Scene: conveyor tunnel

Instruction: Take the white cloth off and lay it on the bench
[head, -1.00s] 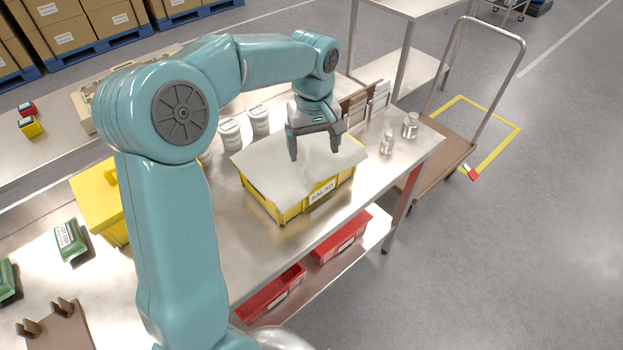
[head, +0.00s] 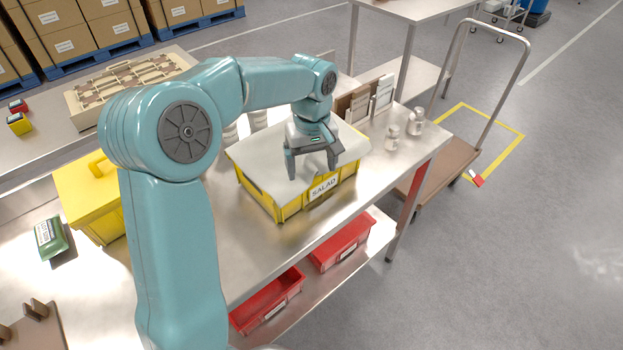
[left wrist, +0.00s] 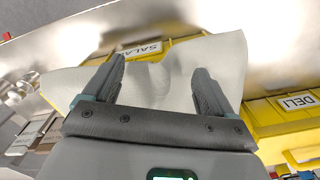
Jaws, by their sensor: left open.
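The white cloth (head: 262,151) lies over the top of a yellow crate (head: 290,213) labelled SALAD on the steel bench (head: 262,258). My left gripper (head: 312,172) is open above the cloth, near the crate's front right side, fingers pointing down. In the left wrist view the cloth (left wrist: 150,84) spreads beneath and between the two open fingers (left wrist: 160,80), with a raised fold between them. I cannot tell whether the fingers touch it. The crate's contents are hidden by the cloth. My right gripper is not in view.
White jars (head: 392,138) and upright cards (head: 358,106) stand right of and behind the crate. A yellow lidded box (head: 88,195) stands at the left. Red bins (head: 340,243) sit on the shelf below. Bare bench lies in front of the crate.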

